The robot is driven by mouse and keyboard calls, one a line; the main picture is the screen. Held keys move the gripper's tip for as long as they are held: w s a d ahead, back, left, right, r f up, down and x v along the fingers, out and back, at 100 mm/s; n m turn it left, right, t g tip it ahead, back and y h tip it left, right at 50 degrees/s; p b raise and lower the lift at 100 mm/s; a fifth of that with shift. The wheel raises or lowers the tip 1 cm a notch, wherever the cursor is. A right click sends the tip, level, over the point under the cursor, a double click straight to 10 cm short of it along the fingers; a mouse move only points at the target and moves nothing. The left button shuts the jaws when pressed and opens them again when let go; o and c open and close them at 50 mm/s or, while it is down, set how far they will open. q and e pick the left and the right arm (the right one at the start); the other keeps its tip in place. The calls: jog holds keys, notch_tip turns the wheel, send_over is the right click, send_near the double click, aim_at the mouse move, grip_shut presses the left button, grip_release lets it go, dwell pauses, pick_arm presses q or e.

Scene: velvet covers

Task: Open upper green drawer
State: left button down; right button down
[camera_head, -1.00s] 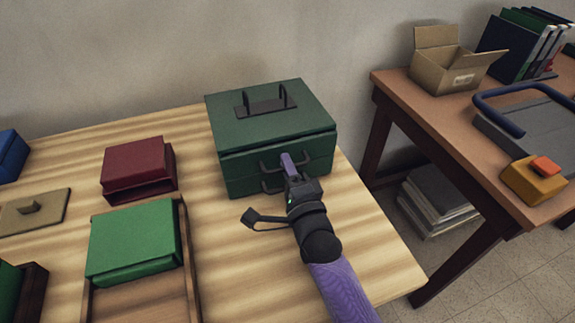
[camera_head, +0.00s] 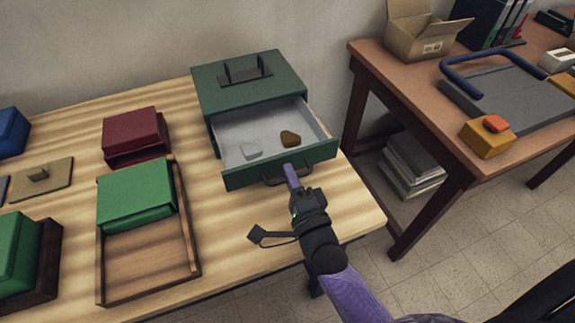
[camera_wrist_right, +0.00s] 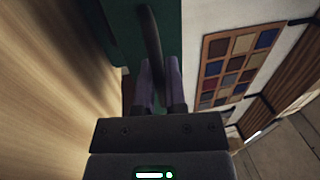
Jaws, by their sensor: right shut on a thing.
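The green drawer cabinet (camera_head: 250,90) stands on the light wooden table, with a black handle on its top. Its upper drawer (camera_head: 230,178) is pulled well out toward me. Inside its pale interior lie a brown lump (camera_head: 290,138) and a whitish lump (camera_head: 251,150). My right gripper (camera_head: 290,172) is at the drawer's front, its purple fingers shut on the dark handle (camera_head: 266,180). The right wrist view shows the handle bar (camera_wrist_right: 152,50) between the fingers (camera_wrist_right: 160,82). The lower drawer is hidden behind the open one. My left gripper is not in view.
A green box (camera_head: 136,196) in a wooden tray (camera_head: 150,262), a dark red box (camera_head: 136,132) and a beige lidded piece (camera_head: 40,178) are to the left. A second table (camera_head: 440,120) stands right, across a floor gap, with a cardboard box (camera_head: 424,35).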

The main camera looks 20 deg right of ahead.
jog(key=c, duration=0.7)
grip_release()
jog(key=s, duration=0.3)
jog(key=s+f, duration=0.1)
jog(key=s, duration=0.2)
jog(key=s+p, duration=0.1)
jog(key=s, duration=0.2)
jog(key=shift+s+d+f, duration=0.2)
jog(key=shift+s+f, duration=0.15)
jog(key=shift+f, duration=0.05)
